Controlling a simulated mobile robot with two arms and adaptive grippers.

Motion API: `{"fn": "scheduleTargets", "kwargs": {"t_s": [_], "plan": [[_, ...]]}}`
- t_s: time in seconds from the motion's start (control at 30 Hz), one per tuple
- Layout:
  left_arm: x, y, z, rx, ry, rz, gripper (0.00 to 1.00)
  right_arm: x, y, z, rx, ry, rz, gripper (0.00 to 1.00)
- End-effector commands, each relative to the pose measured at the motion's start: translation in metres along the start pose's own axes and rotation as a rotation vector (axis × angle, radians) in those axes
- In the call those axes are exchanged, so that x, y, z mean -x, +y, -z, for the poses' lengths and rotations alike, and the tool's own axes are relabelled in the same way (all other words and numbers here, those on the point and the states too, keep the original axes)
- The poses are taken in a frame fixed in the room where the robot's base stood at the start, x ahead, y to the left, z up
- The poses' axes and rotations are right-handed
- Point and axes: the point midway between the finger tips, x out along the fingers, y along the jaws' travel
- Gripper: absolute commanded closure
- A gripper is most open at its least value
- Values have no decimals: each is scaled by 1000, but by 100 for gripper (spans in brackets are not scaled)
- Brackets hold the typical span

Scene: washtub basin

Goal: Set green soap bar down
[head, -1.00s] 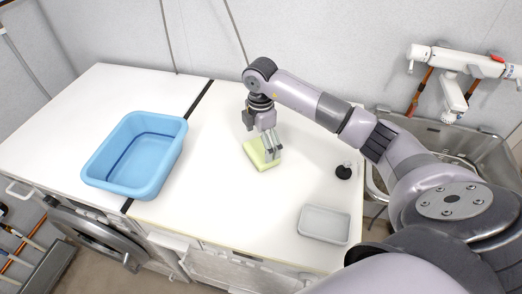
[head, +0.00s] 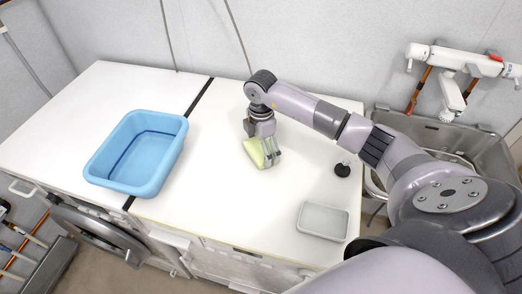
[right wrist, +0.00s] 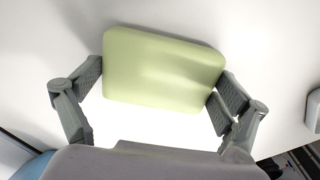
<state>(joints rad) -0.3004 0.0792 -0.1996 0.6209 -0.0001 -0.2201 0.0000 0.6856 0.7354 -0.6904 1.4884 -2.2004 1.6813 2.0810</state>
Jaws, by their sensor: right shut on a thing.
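The green soap bar (head: 256,152) is pale green with rounded corners. In the head view it is at my right gripper (head: 270,155), over the middle of the white counter, and looks tilted. In the right wrist view the soap bar (right wrist: 163,70) sits between the two fingers of my right gripper (right wrist: 160,85), which is shut on its two ends. I cannot tell whether its lower side touches the counter. My left gripper is not in view.
A blue washtub (head: 138,152) stands on the counter to the left. A small grey tray (head: 322,221) lies near the front right edge, with a small black object (head: 342,170) behind it. A metal sink (head: 440,140) is at the right. The counter (head: 205,200) around the soap is largely clear.

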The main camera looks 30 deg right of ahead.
Motion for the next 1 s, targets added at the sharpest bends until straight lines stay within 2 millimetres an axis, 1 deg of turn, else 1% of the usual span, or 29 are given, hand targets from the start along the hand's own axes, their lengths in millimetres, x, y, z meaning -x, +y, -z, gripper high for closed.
{"fn": "scheduleTargets", "kwargs": {"t_s": [0.03,0.17,0.47,0.63,0.77,0.87,1.0], "plan": [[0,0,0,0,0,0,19,0,0,0,0,0,0,35],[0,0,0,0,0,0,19,1,0,0,0,0,-2,43],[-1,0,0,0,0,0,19,4,1,0,0,1,-3,43],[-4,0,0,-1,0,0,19,18,2,0,0,1,-4,43],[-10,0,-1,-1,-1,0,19,42,2,0,0,1,-7,43],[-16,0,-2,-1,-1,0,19,69,3,0,1,1,-10,43],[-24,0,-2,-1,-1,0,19,113,2,0,1,1,-11,43]]}}
